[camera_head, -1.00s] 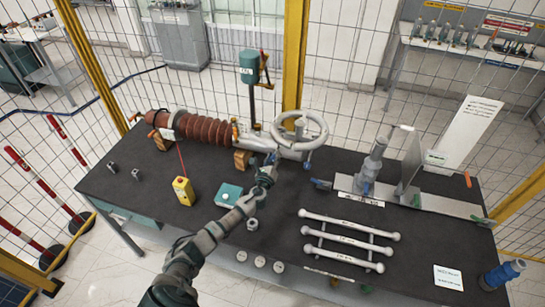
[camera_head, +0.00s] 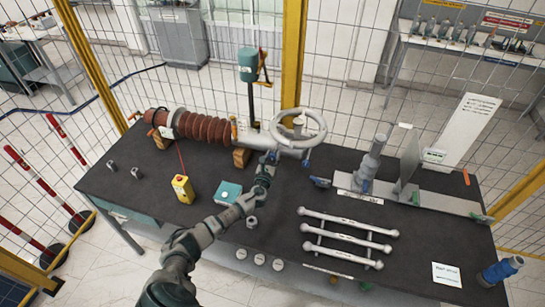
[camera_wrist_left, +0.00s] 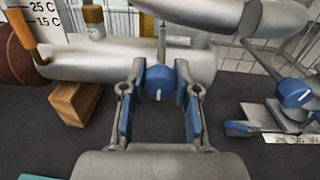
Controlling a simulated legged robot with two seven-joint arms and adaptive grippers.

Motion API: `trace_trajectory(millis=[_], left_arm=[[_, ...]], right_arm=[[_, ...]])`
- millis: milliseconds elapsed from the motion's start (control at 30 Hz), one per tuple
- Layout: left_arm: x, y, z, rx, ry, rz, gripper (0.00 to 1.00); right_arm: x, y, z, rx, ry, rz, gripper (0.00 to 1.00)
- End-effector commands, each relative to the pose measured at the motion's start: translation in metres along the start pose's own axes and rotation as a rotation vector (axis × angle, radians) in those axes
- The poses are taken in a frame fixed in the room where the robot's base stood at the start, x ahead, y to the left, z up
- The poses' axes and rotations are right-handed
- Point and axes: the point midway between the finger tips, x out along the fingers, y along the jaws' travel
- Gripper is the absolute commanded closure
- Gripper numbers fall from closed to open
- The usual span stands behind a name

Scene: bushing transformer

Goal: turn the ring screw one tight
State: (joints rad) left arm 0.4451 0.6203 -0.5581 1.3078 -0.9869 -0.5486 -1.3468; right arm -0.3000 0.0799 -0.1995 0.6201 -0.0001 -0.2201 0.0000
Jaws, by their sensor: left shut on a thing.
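The blue ring screw (camera_wrist_left: 160,82) shows in the left wrist view between my two fingers, in front of the grey metal pipe (camera_wrist_left: 100,60). My left gripper (camera_wrist_left: 160,98) is closed on it, with one finger on each side. In the head view my left gripper (camera_head: 270,160) is at the near side of the pipe, below and left of the handwheel (camera_head: 299,127); the ring screw is largely hidden by the gripper there. My right gripper is not in view.
A red-brown ribbed bushing (camera_head: 205,129) lies left on wooden blocks. A yellow box (camera_head: 183,188) and teal box (camera_head: 228,192) stand near my arm. To the right are another blue knob (camera_head: 306,165), a metal stand (camera_head: 370,165) and white bars (camera_head: 345,232). Wire fencing surrounds the table (camera_head: 130,185).

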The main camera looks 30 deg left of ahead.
Motion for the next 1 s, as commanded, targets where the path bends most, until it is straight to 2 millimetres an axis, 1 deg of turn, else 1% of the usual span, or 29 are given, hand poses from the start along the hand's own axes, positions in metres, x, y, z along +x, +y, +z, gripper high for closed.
trace_trajectory(millis=[33,267,300,400,667,767,867,967,1000], left_arm=[[-0.002,0.0,-0.007,0.003,0.012,-0.002,1.0],[-0.002,0.0,-0.007,0.003,0.011,-0.001,1.0],[-0.002,0.0,-0.007,0.002,0.011,-0.001,0.65],[-0.002,0.0,-0.005,0.002,0.008,0.0,0.44],[-0.001,0.001,-0.001,0.001,0.002,0.0,0.44],[-0.006,0.001,-0.001,0.002,0.002,0.001,0.44],[-0.018,0.001,-0.002,0.002,0.001,-0.001,0.44],[-0.039,0.001,-0.003,0.003,0.004,-0.002,0.44],[-0.049,0.001,-0.003,0.002,0.003,-0.002,0.44]], right_arm=[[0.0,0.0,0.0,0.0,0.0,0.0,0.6],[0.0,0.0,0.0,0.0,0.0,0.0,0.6],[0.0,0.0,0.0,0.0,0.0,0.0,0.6],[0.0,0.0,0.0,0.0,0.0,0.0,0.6],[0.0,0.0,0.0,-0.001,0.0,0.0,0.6],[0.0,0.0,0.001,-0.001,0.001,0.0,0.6],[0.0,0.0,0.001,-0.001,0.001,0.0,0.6],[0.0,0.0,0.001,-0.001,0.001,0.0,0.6],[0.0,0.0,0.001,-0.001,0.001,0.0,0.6]])
